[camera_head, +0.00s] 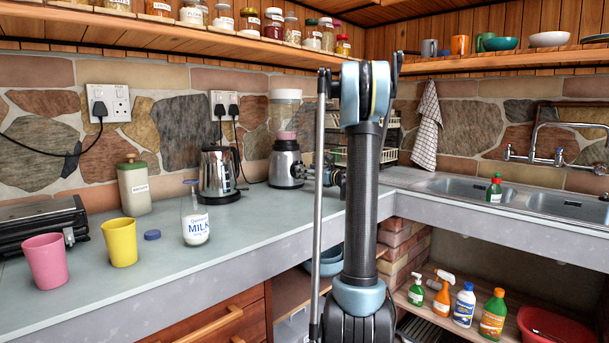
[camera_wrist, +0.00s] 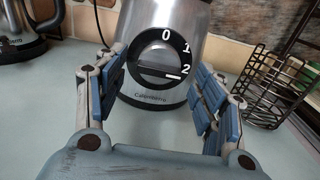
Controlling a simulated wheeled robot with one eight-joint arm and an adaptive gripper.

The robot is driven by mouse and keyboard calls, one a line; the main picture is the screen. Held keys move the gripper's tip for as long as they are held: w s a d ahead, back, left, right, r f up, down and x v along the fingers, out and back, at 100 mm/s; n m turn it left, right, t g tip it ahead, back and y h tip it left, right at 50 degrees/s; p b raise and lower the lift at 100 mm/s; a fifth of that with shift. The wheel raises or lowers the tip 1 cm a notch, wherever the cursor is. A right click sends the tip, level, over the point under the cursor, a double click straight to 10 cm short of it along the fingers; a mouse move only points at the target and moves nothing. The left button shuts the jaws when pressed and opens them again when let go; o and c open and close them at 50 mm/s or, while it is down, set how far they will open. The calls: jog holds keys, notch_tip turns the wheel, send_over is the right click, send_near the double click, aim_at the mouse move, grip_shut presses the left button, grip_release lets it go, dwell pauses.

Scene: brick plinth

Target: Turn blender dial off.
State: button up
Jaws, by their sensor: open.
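The blender (camera_head: 285,165) stands on the counter against the stone wall, with a steel base and a clear jar. In the wrist view its steel base (camera_wrist: 205,18) fills the top middle. The round black dial (camera_wrist: 155,62) on its front has white marks 0, 1 and 2. The white line on its grip bar lies near the 2. My gripper (camera_wrist: 158,82) is open, with blue-padded fingers on the left and right of the dial and visible gaps to it. In the head view my gripper (camera_head: 325,177) is beside the blender, partly hidden by my arm.
A steel kettle (camera_head: 217,172) stands left of the blender; a milk bottle (camera_head: 195,215) is nearer the front. A black wire rack (camera_wrist: 278,85) stands close to the right of my gripper. The counter in front of the blender is clear.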

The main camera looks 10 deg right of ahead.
jog(key=shift+x, duration=0.95)
jog(key=c, duration=1.1)
jog(key=shift+o, duration=0.2)
jog(key=shift+n, duration=0.3)
jog(key=n, duration=0.3)
jog(key=shift+a+n, duration=0.1)
jog(key=shift+n, duration=0.2)
jog(key=n, duration=0.4)
jog(key=shift+s+n, duration=0.1)
jog(key=shift+n, duration=0.2)
jog(key=n, duration=0.4)
jog(key=shift+s+a+f, duration=0.1)
jog(key=shift+a, duration=0.05)
jog(key=n, duration=0.5)
jog(key=shift+s+f, duration=0.1)
jog(key=shift+f, duration=0.05)
jog(key=shift+n, duration=0.3)
